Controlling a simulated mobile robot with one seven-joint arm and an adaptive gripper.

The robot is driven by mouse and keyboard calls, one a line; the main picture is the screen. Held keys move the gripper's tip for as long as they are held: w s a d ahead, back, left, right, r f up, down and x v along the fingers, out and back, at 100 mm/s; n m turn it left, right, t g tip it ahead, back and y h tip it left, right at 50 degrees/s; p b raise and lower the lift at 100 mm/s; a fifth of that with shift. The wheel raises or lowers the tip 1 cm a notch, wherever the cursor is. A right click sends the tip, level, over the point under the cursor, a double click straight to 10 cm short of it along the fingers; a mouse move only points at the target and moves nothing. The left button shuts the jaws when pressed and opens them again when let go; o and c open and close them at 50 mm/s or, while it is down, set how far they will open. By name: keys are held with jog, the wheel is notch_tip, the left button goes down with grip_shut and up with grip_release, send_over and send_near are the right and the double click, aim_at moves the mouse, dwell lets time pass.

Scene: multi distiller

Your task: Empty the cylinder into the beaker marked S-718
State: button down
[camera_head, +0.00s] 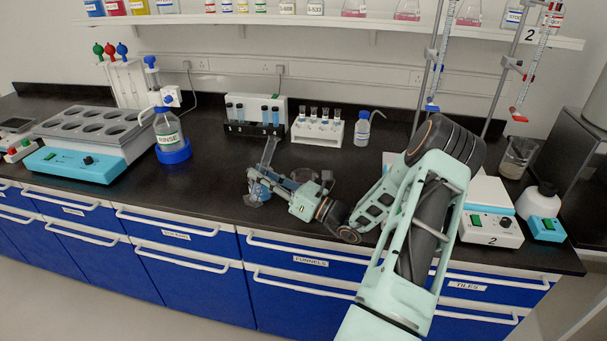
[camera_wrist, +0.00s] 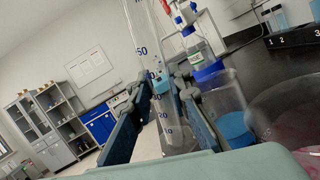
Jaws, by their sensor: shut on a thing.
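My gripper (camera_head: 262,184) is shut on a clear graduated cylinder (camera_head: 268,153) above the black bench. The cylinder leans, its top towards the right in the head view. In the wrist view the cylinder (camera_wrist: 167,112) with its blue scale marks stands between the two fingers (camera_wrist: 160,118). A clear glass beaker (camera_head: 303,174) stands just right of the gripper, partly hidden by it. In the wrist view, a large glass rim (camera_wrist: 285,100) is close at the right, with pinkish content low down. A clear vessel with blue at its bottom (camera_wrist: 236,128) is beside the right finger. The S-718 mark is not readable.
A RINSE bottle (camera_head: 168,132) stands on a blue base at left, beside a heating block (camera_head: 95,133). Tube racks (camera_head: 252,128) (camera_head: 317,131) and a small wash bottle (camera_head: 361,129) stand behind. A second-numbered device (camera_head: 490,224) and burette stands are at right. Bench front left is clear.

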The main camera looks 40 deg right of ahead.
jog(key=shift+n+g, duration=0.8)
jog(key=shift+n, duration=0.1)
notch_tip(320, 180, up, 8)
jog(key=p, duration=0.8)
jog(key=shift+f, duration=0.2)
jog(key=shift+d+f+n+g+h+p, duration=0.1)
jog(key=shift+f+n+g+h+p, duration=0.3)
jog(key=shift+n+g, duration=0.35)
jog(key=shift+f, duration=0.1)
